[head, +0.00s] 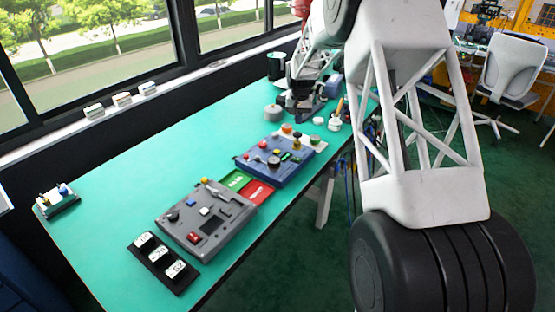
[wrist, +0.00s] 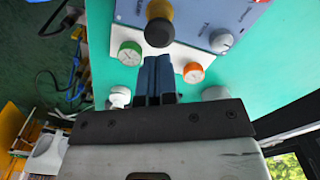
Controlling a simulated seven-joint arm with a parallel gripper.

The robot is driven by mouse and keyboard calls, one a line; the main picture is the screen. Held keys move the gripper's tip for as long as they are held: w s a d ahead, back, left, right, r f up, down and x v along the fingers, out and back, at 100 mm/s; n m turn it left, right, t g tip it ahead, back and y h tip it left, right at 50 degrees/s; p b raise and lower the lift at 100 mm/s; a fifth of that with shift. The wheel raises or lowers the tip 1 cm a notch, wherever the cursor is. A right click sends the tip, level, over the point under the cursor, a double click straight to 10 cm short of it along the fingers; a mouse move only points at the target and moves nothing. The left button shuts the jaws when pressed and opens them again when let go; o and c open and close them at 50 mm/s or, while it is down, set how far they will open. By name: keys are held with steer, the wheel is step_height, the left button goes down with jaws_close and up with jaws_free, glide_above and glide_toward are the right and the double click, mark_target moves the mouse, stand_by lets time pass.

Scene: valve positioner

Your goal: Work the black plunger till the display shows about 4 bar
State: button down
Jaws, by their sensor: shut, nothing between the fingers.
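The blue panel (head: 262,171) lies on the table; its near edge also shows at the top of the wrist view (wrist: 190,18). A black plunger knob with a yellow collar (wrist: 159,30) stands on it, just beyond my fingertips in the wrist view. My gripper (wrist: 157,62) is shut and empty, its fingers pointing toward the knob; I cannot tell whether they touch it. A small green-lit patch (head: 285,157) on the panel may be the display; no figures are readable.
A green-rimmed gauge (wrist: 130,53) and an orange-rimmed gauge (wrist: 193,72) sit on a white plate beside the panel. A grey panel (head: 230,215), red and green cards (head: 257,191) and a black strip with white labels (head: 160,256) lie nearer. The table's left half is mostly clear.

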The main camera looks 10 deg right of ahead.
steer(key=shift+r, duration=0.8)
steer(key=shift+s+r, duration=0.35)
steer(key=shift+r, duration=0.05)
steer(key=s+a+r, duration=0.1)
steer(key=s+r, duration=0.5)
steer(key=s, duration=0.3)
steer(key=s+a+r+n+t, duration=0.1)
steer(key=s+r, duration=0.5)
steer(key=s, duration=0.4)
steer(key=s+a+r, duration=0.2)
steer(key=s+r, duration=0.4)
steer(key=s, duration=0.3)
steer(key=s+a+f+n, duration=0.1)
steer(key=s, duration=1.5)
steer(key=s+f+t, duration=0.1)
steer(key=s, duration=1.5)
steer(key=shift+s+a+f+n+t, duration=0.2)
steer(key=shift+a+f+n+t, duration=0.1)
steer(key=shift+a+n, duration=0.1)
